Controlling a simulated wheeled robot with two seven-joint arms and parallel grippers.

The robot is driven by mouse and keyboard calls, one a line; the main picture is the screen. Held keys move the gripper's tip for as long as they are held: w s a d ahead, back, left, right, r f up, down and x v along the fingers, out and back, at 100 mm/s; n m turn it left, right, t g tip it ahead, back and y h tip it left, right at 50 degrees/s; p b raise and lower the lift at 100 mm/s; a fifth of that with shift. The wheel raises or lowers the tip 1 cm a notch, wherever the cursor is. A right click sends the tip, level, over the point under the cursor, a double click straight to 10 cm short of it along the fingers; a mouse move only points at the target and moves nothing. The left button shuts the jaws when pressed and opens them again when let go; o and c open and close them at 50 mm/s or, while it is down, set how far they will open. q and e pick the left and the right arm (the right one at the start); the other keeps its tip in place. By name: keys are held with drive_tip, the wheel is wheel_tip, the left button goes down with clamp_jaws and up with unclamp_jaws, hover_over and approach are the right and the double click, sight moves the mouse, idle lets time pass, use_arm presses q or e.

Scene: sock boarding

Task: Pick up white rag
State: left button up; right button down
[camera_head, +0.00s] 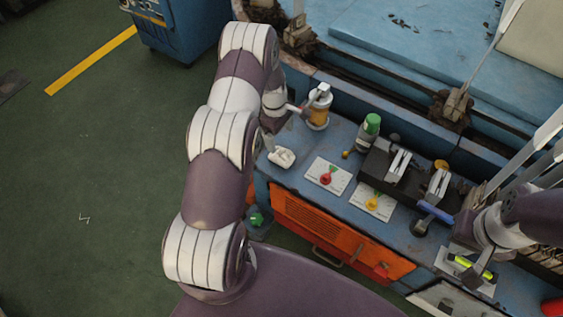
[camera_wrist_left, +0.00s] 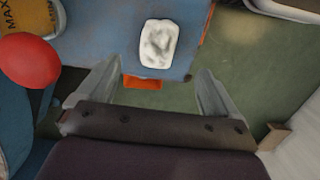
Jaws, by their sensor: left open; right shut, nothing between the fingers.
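The white rag (camera_head: 281,157) lies folded or crumpled on the near left corner of the blue bench top (camera_head: 304,146). In the left wrist view the rag (camera_wrist_left: 158,43) sits just beyond the fingertips, roughly midway between them. My left gripper (camera_wrist_left: 160,72) is open and empty, with its two fingers apart. In the head view my left wrist is above and behind the rag, partly hidden by my arm. My right gripper (camera_head: 480,262) is at the right end of the bench, far from the rag; it is shut and its tips are hard to make out.
A red round thing (camera_wrist_left: 30,62) is at the left of the wrist view. A green-capped bottle (camera_head: 368,132), white cards (camera_head: 318,180) and a dark fixture (camera_head: 378,163) occupy the bench. Green floor is clear at left.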

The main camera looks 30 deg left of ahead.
sight(281, 152)
use_arm(q)
wheel_tip(281, 152, down, 10)
drive_tip(key=shift+d+r+b, duration=0.15)
drive_tip(key=shift+r+b, duration=0.05)
drive_tip(key=shift+b, duration=0.55)
drive_tip(key=c, duration=1.2)
drive_tip(key=shift+r, duration=0.1)
wheel_tip(281, 152, up, 5)
drive_tip(key=shift+f+p, duration=0.2)
drive_tip(key=shift+p, duration=0.4)
drive_tip(key=s+d+r, duration=0.1)
drive_tip(key=d+r, duration=0.1)
drive_tip(key=d, duration=0.1)
drive_tip(key=s+d+r+p, duration=0.1)
drive_tip(key=d+r, duration=0.1)
drive_tip(key=d, duration=0.2)
drive_tip(key=s+d+r+p, duration=0.1)
drive_tip(key=d+r, duration=0.1)
drive_tip(key=d, duration=0.2)
drive_tip(key=shift+s+d+r, duration=0.1)
drive_tip(key=shift+s+r, duration=0.05)
drive_tip(key=shift+s, duration=0.1)
